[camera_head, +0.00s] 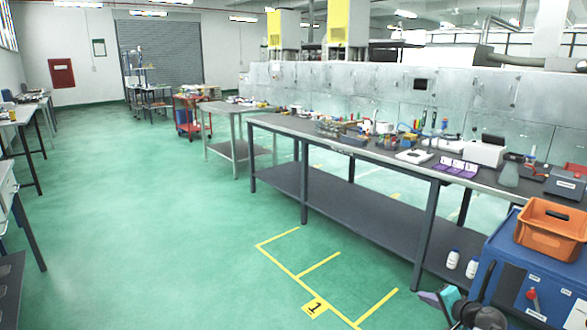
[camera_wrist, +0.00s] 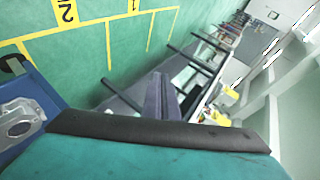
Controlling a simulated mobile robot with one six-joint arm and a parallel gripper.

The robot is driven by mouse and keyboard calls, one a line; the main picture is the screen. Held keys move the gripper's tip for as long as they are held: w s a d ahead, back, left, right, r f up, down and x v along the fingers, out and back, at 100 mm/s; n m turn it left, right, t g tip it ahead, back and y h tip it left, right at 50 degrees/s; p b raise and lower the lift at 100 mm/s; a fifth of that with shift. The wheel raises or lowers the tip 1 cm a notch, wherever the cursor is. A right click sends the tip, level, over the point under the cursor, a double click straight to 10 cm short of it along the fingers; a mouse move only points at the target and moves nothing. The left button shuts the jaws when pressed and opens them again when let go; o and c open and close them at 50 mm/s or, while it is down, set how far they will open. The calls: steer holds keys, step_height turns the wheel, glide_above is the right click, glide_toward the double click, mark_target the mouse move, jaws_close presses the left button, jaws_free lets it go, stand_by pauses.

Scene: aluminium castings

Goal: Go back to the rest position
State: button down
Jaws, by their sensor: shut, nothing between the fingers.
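My gripper (camera_wrist: 163,80) shows in the middle of the wrist view as a dark grey, tapered pair of fingers pressed together. It is shut and empty, with no part held at its tips. It points out over the green floor and the workbench legs.
An orange crate (camera_head: 550,228) stands on the blue cabinet. A long grey workbench (camera_head: 375,158) carries bottles, tools and devices. Two white bottles (camera_head: 453,259) stand on its lower shelf. A grey metal part (camera_wrist: 18,122) shows at the wrist view's left. Green floor (camera_head: 150,220) is clear left.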

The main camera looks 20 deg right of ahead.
steer(key=w+a+f+n+g+y+p, duration=0.1)
steer(key=w+a+f, duration=0.15)
steer(key=a, duration=0.35)
steer(key=w+a+f+n+y, duration=0.1)
steer(key=w+a+f, duration=0.1)
steer(key=a+f, duration=0.35)
steer(key=s+a+f+n+g+y+p, duration=0.15)
steer(key=a+f, duration=0.25)
steer(key=a, duration=0.6)
steer(key=s+a+f+n+g+y+p, duration=0.1)
steer(key=s+a+f+n+g, duration=0.2)
steer(key=a, duration=0.7)
steer(key=a+f+n+g+y+p, duration=0.1)
steer(key=a+f+g+y, duration=0.15)
steer(key=a+f, duration=0.55)
steer(key=s+a+f+n+g+h+p, duration=0.1)
steer(key=s+a+f+n+g, duration=0.15)
steer(key=s+a, duration=0.5)
steer(key=s+a+f+n+g+h+p, duration=0.1)
steer(key=s+a+f+n+g, duration=0.2)
steer(key=s+a, duration=0.45)
steer(key=s+d+f+g+h, duration=0.1)
steer(key=s+d+g+h, duration=0.1)
steer(key=s+d, duration=0.2)
steer(key=s+d+f+n+g+h, duration=0.1)
steer(key=s+d, duration=0.3)
steer(key=s, duration=0.4)
steer(key=shift+s+n+g+h+p, duration=0.35)
steer(key=shift+g+h, duration=0.2)
steer(key=shift+h, duration=0.35)
